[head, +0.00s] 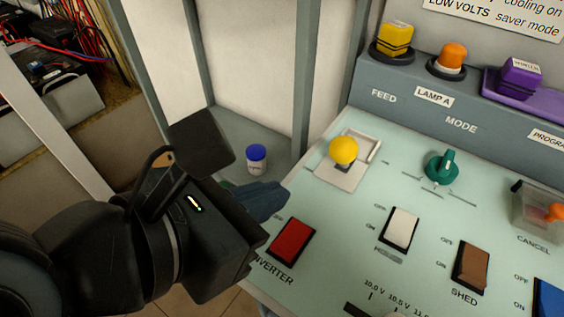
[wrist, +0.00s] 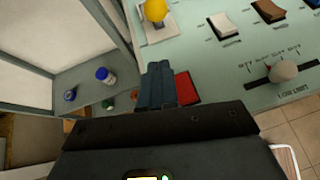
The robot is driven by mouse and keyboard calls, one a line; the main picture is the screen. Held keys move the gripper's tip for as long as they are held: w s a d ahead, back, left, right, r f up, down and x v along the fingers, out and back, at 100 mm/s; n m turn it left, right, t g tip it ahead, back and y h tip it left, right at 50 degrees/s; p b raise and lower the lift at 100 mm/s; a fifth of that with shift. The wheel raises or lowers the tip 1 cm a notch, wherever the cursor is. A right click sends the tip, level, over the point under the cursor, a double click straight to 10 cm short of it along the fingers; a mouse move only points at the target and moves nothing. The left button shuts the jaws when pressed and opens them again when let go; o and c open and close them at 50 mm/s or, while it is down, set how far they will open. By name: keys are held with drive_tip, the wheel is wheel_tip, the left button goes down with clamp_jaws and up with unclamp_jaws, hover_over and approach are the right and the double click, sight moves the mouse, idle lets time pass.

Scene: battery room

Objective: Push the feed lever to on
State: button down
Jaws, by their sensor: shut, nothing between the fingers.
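The feed lever (head: 344,150) is a yellow ball on a short dark stem, set in a pale rectangular plate (head: 337,182) on the pale green panel. The word FEED stands on the grey ledge above it. Its on and off marks cannot be read. The ball also shows at the top of the wrist view (wrist: 155,10). My gripper (head: 281,193) is shut and empty, its bluish fingers at the panel's left edge, left of and nearer than the lever and apart from it. In the wrist view the fingers (wrist: 160,68) point up toward the lever.
A red inverter rocker (head: 292,241) lies close beside my fingers. A white rocker (head: 400,228), a brown rocker (head: 471,265) and a green mode knob (head: 442,166) are further right. A blue-lidded jar (head: 256,158) stands on the shelf left of the panel.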

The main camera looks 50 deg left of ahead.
sight(344, 158)
drive_tip(key=x, duration=0.5)
drive_tip(key=shift+w+f, duration=0.1)
drive_tip(key=shift+w, duration=0.05)
drive_tip(key=w, duration=0.2)
drive_tip(key=w+p, duration=0.1)
drive_tip(key=shift+w+r, duration=0.15)
drive_tip(key=shift+r, duration=0.15)
drive_tip(key=shift+w+a, duration=0.1)
drive_tip(key=shift+w, duration=0.4)
drive_tip(key=shift+r, duration=0.1)
